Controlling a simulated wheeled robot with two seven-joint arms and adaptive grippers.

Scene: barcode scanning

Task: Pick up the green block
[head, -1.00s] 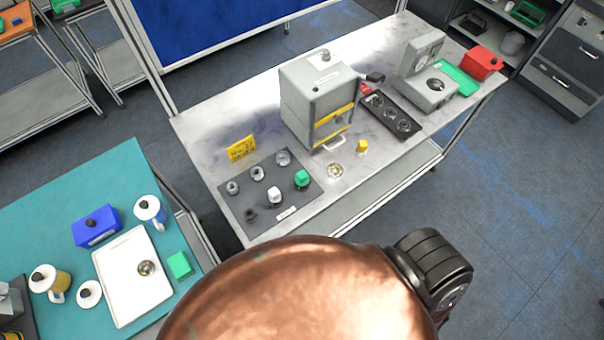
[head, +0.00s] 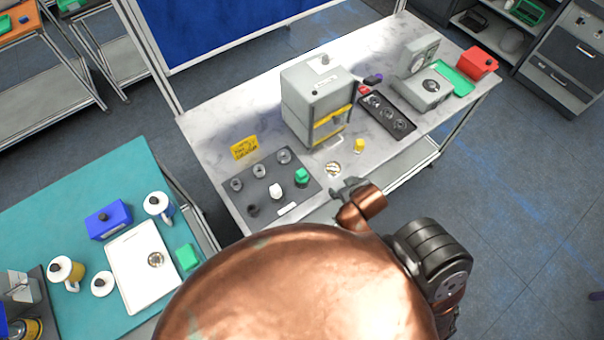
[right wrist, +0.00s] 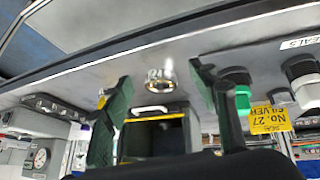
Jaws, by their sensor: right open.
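A small green block (head: 187,257) lies on the teal table at the left, beside the white tray (head: 140,296). Another green piece, a capped one (head: 301,177), stands on the dark grey board (head: 285,205) on the marble table; it also shows in the right wrist view (right wrist: 242,98), beyond one finger. My right gripper (head: 347,187) is at the front edge of the marble table, right of the board, apart from both green things. Its fingers are open and empty in the right wrist view (right wrist: 158,115). My left gripper is not in view.
The grey cabinet (head: 317,90), a yellow piece (head: 359,146) and a small metal ring (head: 333,169) stand near my right gripper. A yellow sign (head: 243,148) is behind the board. A blue box (head: 106,220) and several mugs and lids surround the white tray.

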